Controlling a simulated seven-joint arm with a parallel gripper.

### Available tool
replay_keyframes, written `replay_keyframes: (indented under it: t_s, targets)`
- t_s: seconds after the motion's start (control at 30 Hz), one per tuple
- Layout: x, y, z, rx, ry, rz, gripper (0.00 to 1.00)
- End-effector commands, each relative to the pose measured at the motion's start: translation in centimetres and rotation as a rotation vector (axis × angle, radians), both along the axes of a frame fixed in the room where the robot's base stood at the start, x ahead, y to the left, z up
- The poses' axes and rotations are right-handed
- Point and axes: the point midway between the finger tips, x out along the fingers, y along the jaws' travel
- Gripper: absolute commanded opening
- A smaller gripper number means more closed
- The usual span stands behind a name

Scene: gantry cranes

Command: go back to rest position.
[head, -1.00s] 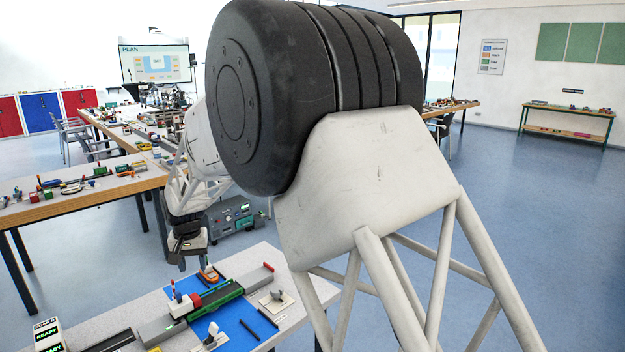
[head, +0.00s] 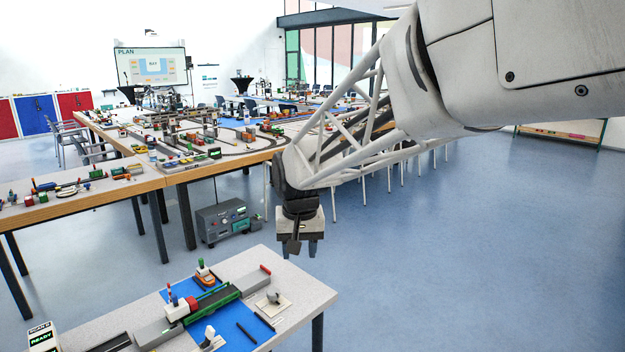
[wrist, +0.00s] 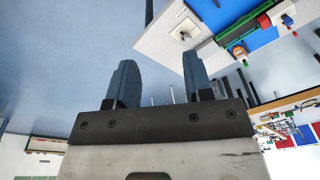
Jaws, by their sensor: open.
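My gripper (head: 302,248) hangs from the end of my white lattice arm, fingers pointing down, in the middle of the head view. It is over the blue floor, beyond the right back corner of the near table (head: 318,290) and apart from it. In the wrist view my gripper (wrist: 160,85) shows two dark fingers spread apart with nothing between them.
A long table (head: 240,150) with model tracks stands behind. The floor at right is clear.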

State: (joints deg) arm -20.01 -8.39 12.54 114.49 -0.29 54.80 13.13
Motion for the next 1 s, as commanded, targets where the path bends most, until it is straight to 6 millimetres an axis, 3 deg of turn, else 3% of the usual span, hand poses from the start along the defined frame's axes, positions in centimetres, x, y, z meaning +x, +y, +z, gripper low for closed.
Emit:
replay_keyframes:
  t_s: [0.2,0.5,1.0]
  targets:
    - [-4.6,-5.6,1.3,0.002,-0.023,-0.030,0.47]
    - [-11.4,-11.9,1.7,0.000,-0.053,-0.064,0.47]
    - [-23.5,-19.4,-0.2,-0.013,-0.104,-0.124,0.47]
